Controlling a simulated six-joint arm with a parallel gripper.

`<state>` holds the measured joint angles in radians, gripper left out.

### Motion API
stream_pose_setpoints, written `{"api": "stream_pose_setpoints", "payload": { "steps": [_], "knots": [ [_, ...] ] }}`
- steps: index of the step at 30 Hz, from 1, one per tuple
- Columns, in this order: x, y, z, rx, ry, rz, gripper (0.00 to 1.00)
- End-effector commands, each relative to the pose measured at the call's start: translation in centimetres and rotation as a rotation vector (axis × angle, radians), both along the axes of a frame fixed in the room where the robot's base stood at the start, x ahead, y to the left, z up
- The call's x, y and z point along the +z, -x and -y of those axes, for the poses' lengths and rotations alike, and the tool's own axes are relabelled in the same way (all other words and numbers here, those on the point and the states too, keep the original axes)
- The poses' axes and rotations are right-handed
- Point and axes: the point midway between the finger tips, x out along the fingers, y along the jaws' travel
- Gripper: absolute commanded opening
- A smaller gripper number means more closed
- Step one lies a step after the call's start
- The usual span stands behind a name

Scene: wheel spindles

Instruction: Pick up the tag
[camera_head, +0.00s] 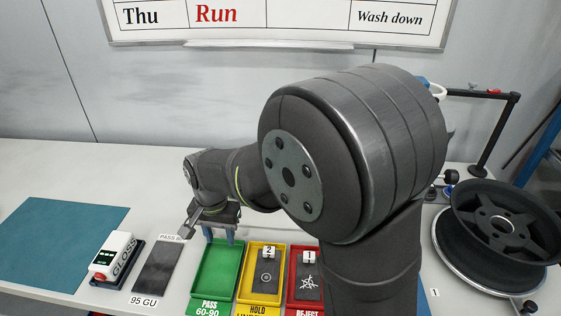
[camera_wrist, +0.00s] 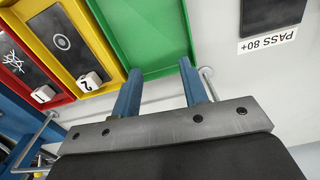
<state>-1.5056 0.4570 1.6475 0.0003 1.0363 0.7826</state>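Two small white numbered tags show. Tag 2 (camera_head: 269,252) rests on the dark plate in the yellow tray, and it also shows in the wrist view (camera_wrist: 89,81). Tag 1 (camera_head: 309,256) rests on the dark plate in the red tray, and it also shows in the wrist view (camera_wrist: 43,94). I cannot tell which tag the task means. My gripper (camera_head: 219,235) is at the far end of the green tray (camera_head: 217,272), left of both tags. In the wrist view its two blue fingers (camera_wrist: 160,80) are apart, with nothing visible between them.
The green tray looks empty. The yellow tray (camera_head: 248,285) and red tray (camera_head: 290,285) stand beside it. Left are a dark panel (camera_head: 158,268), a gloss meter (camera_head: 115,255) and a teal mat (camera_head: 60,240). A black wheel (camera_head: 500,225) stands right. A thin metal rod (camera_wrist: 207,72) passes near my fingers.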

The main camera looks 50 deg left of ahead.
Motion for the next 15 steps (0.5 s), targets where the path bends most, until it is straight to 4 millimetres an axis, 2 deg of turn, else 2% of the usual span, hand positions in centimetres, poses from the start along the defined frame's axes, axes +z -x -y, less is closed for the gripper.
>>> {"api": "stream_pose_setpoints", "payload": {
  "steps": [5,8,11,15],
  "knots": [
    [0.1,0.0,-0.1,-0.002,-0.001,-0.002,0.4],
    [0.5,0.5,-1.1,-0.026,-0.006,-0.021,0.4],
    [1.9,1.6,-3.6,-0.09,-0.019,-0.07,0.4],
    [5.7,3.6,-8.9,-0.256,-0.032,-0.183,0.4]
  ]
}}
